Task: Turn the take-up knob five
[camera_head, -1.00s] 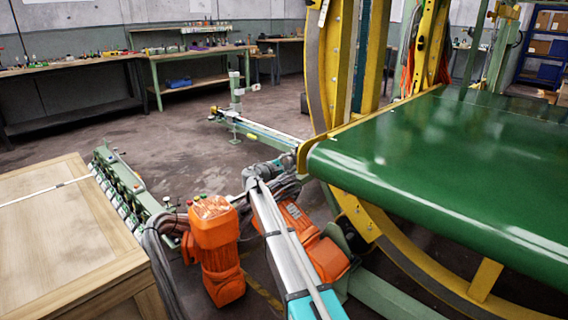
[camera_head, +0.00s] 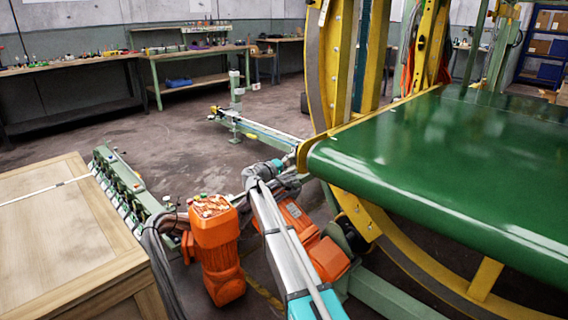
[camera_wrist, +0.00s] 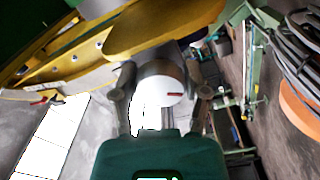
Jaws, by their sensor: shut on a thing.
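In the wrist view, a pale round knob (camera_wrist: 160,88) with a short red mark on its face sits between the two grey fingers of my gripper (camera_wrist: 163,92). One finger is on each side of it, and the gripper is shut on it. No number on the knob is readable. In the camera_head view, the end of my arm is beside the near left corner of the green belt (camera_head: 440,170). The knob cannot be made out there.
A yellow ring frame (camera_head: 335,70) stands around the belt. A wooden crate (camera_head: 60,235) stands at the left. Workbenches (camera_head: 190,55) line the back, with open floor before them.

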